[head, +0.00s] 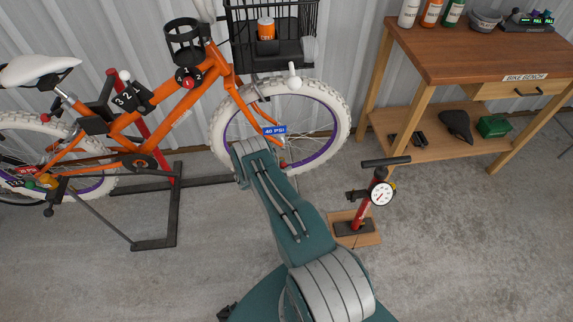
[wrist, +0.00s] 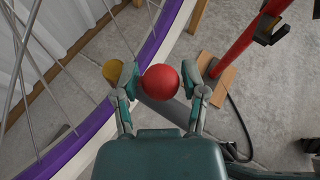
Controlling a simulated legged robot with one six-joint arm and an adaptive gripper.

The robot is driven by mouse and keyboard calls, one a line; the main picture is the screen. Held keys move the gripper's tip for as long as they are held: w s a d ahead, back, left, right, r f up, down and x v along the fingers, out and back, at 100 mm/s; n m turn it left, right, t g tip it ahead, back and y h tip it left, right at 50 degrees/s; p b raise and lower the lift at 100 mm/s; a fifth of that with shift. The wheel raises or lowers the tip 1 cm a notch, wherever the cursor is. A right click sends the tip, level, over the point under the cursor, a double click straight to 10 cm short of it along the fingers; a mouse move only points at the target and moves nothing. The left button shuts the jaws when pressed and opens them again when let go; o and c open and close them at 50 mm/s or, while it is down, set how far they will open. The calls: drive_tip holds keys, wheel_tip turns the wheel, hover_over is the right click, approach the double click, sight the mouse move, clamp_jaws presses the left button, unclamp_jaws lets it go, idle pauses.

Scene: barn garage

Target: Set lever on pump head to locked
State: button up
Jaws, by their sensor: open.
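In the wrist view, a round red knob (wrist: 160,82), which looks like the lever's end, sits between the fingers of my open gripper (wrist: 161,76). The fingers stand on either side of the knob; I cannot tell whether either touches it. A grey cylindrical body (wrist: 172,110), likely the pump head, shows partly behind the knob. A yellow round piece (wrist: 111,70) is just beyond the left finger. In the head view my arm hides the gripper and most of the pump head beside the front wheel (head: 339,118). The lever's shaft is hidden.
The red floor pump (head: 367,207) with a gauge stands on a wooden base (head: 370,238) right of my arm. Its dark hose (wrist: 240,125) curves near the right finger. The wheel's purple rim (wrist: 75,128) is close on the left. A wooden bench (head: 450,50) stands back right.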

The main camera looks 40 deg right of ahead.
drive_tip(key=shift+x, duration=0.85)
drive_tip(key=shift+a, duration=0.1)
clamp_jaws()
drive_tip(key=shift+s+f, duration=0.15)
drive_tip(key=shift+s, duration=0.1)
drive_tip(key=shift+s+a+f+m+t+h, duration=0.15)
drive_tip(key=shift+f+m+t+h, duration=0.05)
drive_tip(key=shift+m+t+h, duration=0.25)
drive_tip(key=shift+s+a+f+m+h, duration=0.2)
drive_tip(key=shift+f+m+h, duration=0.15)
drive_tip(key=shift+m+h, duration=0.35)
drive_tip(key=shift+s+a+f+m+t+h, duration=0.1)
drive_tip(key=shift+f+m+t+h, duration=0.2)
drive_tip(key=shift+m+h, duration=0.35)
drive_tip(key=shift+s+f+m+t+h, duration=0.1)
drive_tip(key=shift+f+m+t+h, duration=0.25)
drive_tip(key=shift+m, duration=0.35)
drive_tip(key=shift+r, duration=0.1)
